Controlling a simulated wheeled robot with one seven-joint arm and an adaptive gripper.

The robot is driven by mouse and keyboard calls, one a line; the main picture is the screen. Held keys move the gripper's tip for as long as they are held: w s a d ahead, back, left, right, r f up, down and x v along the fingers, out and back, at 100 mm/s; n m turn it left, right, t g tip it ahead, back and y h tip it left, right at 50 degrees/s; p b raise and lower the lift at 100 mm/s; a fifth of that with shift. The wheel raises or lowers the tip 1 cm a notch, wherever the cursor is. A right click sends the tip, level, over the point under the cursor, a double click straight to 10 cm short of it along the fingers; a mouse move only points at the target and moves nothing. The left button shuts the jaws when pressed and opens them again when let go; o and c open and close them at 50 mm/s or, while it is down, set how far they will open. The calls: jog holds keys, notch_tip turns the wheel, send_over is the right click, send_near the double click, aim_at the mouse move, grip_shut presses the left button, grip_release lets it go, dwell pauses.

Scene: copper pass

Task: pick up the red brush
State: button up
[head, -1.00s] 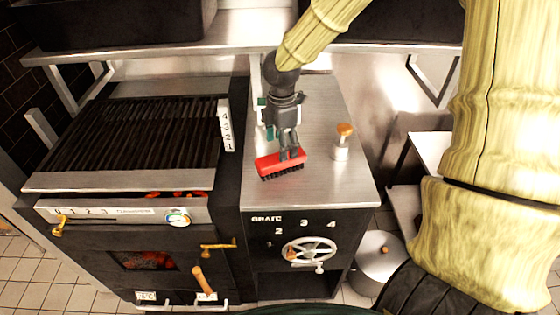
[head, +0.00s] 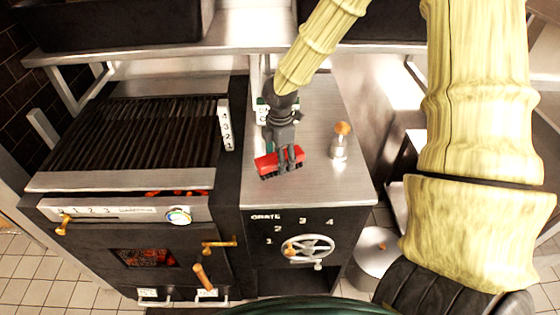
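The red brush (head: 267,167) is at the left front part of the steel counter top, below my gripper. Its red back shows to the left of the fingers and a small part shows to the right. My gripper (head: 290,165) points down at the brush, with its dark fingers overlapping the brush's right half. The fingers hide part of the brush, and I cannot tell whether they are closed on it. I also cannot tell whether the brush rests on the counter or is slightly off it.
A small steel shaker with an orange-brown top (head: 340,142) stands to the right on the counter (head: 325,185). A black grill (head: 135,140) adjoins on the left. A steel shelf (head: 180,50) runs along the back. A handwheel (head: 308,250) is on the front panel below.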

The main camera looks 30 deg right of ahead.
jog(key=shift+c, duration=0.2)
jog(key=c, duration=1.2)
jog(key=shift+c, duration=0.2)
jog(key=shift+r, duration=0.15)
jog(key=shift+r+b, duration=0.45)
jog(key=shift+r, duration=0.45)
jog(key=shift+s+a+r+b, duration=0.2)
jog(key=shift+s+r+b, duration=0.15)
jog(key=shift+r, duration=0.35)
jog(key=s+a+r+b, duration=0.1)
jog(key=s+a+b, duration=0.2)
jog(key=s+a, duration=0.4)
jog(key=s, duration=0.6)
jog(key=shift+s+a+r+b, duration=0.2)
jog(key=shift+r+b, duration=0.1)
jog(key=shift+b, duration=0.1)
